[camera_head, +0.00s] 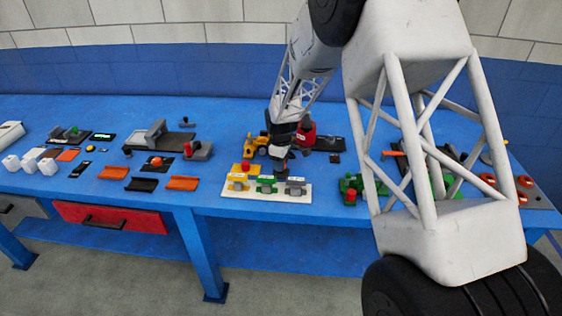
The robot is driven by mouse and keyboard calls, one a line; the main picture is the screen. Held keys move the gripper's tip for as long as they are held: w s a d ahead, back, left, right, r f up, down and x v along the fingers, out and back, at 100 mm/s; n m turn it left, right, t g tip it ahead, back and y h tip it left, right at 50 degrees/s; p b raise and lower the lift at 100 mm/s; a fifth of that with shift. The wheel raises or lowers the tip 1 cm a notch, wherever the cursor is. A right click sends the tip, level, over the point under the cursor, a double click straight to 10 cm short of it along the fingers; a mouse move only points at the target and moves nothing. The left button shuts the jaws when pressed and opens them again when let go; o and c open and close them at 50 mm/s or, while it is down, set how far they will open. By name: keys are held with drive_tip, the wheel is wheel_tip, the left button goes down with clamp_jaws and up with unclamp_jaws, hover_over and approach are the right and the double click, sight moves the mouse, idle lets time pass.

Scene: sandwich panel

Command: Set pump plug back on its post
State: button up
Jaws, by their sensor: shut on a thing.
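My gripper (282,163) points down over the back of a white board (232,193) near the table's front edge. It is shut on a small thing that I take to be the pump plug. The fingers mostly hide it, and its shape and colour are too small to tell. I cannot tell which part is the plug's post, nor whether the held thing touches the board.
A yellow toy vehicle (255,147) and a red piece (307,133) stand close behind my gripper. A green object with a red top (352,190) is right of the board. Orange and dark trays (183,183) lie left. My arm hides much of the right side.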

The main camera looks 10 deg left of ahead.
drive_tip(key=shift+f, duration=1)
idle(2.1)
drive_tip(key=o, duration=1.4)
drive_tip(key=shift+o, duration=0.2)
drive_tip(key=shift+r, duration=0.1)
drive_tip(key=shift+r, duration=3.6)
